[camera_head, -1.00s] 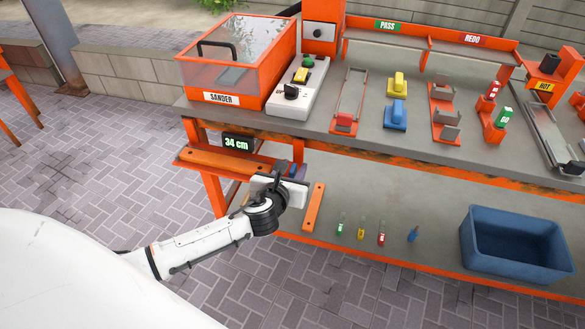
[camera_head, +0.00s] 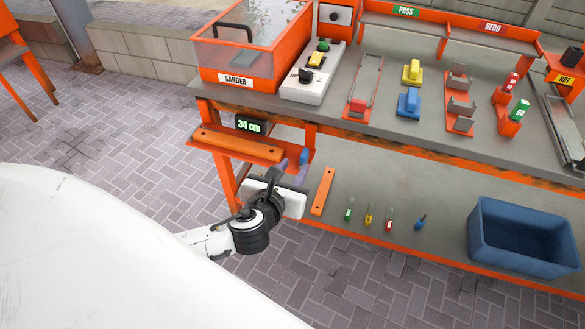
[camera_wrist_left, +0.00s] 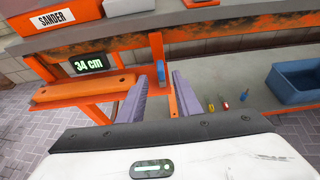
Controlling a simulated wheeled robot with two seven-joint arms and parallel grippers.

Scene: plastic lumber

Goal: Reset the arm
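My left gripper (camera_head: 291,173) is low in front of the workbench, just right of the orange plank (camera_head: 236,146) below the "34 cm" display (camera_head: 250,124). In the left wrist view its two purple-grey fingers (camera_wrist_left: 158,98) stand apart with nothing held between them. A small blue part (camera_wrist_left: 161,73) on the orange frame shows beyond the gap. The plank (camera_wrist_left: 84,91) lies left of the fingers, apart from them. The white wrist body hides the lower part of that view. My right gripper is in neither view.
The orange-edged workbench (camera_head: 455,142) carries a sander box (camera_head: 235,77), a switch panel (camera_head: 312,80) and several fixtures. The lower shelf (camera_head: 350,235) holds an orange strip (camera_head: 322,190), several small coloured items and a blue bin (camera_head: 525,238).

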